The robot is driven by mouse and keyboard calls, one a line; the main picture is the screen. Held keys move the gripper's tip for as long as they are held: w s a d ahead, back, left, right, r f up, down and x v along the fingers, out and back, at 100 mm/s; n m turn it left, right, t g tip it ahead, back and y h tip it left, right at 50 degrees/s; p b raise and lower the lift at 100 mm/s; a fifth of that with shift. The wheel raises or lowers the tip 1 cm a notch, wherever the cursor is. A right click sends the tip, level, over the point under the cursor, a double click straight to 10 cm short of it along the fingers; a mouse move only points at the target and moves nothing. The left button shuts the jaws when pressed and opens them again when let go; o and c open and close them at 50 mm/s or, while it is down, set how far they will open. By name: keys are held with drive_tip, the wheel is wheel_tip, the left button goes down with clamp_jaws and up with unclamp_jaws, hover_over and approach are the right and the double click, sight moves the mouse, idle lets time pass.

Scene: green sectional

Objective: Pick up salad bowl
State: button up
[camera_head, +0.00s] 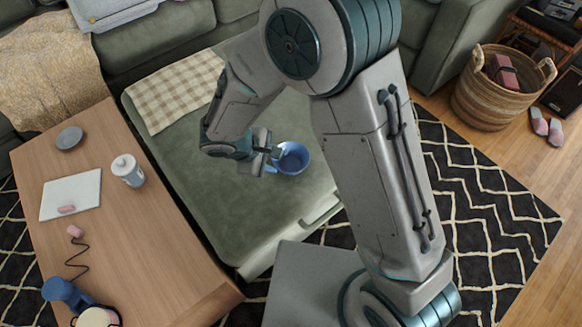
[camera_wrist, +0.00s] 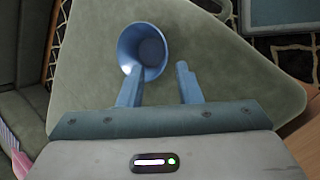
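The blue salad bowl (camera_head: 294,159) sits upright on the green chaise seat of the sectional. It also shows in the wrist view (camera_wrist: 148,48), with its open top toward the camera. My gripper (camera_head: 272,160) is at the bowl's left side in the head view. In the wrist view my gripper (camera_wrist: 158,74) has its two blue fingers spread apart. The left finger overlaps the bowl's near rim, and the right finger is outside the bowl, to its right. I cannot tell whether either finger touches it. Nothing is visibly held.
A wooden coffee table (camera_head: 115,225) with a white mug (camera_head: 128,170), a plate (camera_head: 69,138) and a white tablet-like board (camera_head: 85,192) stands left of the chaise. A checked blanket (camera_head: 177,90) lies on the chaise. A wicker basket (camera_head: 490,105) is at far right. The seat around the bowl is clear.

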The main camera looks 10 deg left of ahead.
sight(291, 162)
drive_tip(key=shift+n, duration=0.4)
drive_tip(key=f, duration=0.3)
drive_tip(key=w+f+b, duration=0.1)
drive_tip(key=f, duration=0.2)
drive_tip(key=d+f+b, duration=0.1)
drive_tip(key=f, duration=0.2)
drive_tip(key=shift+w, duration=0.4)
drive_tip(key=shift+w+r+b+x, duration=0.1)
drive_tip(key=shift+w+b+x, duration=0.1)
drive_tip(key=shift+x, duration=0.85)
drive_tip(key=shift+w+r+b+x, duration=0.1)
drive_tip(key=shift+b+x, duration=0.05)
drive_tip(key=shift+x, duration=0.85)
drive_tip(key=shift+w+b+x, duration=0.1)
drive_tip(key=shift+b+x, duration=0.1)
drive_tip(key=shift+x, duration=0.85)
clamp_jaws()
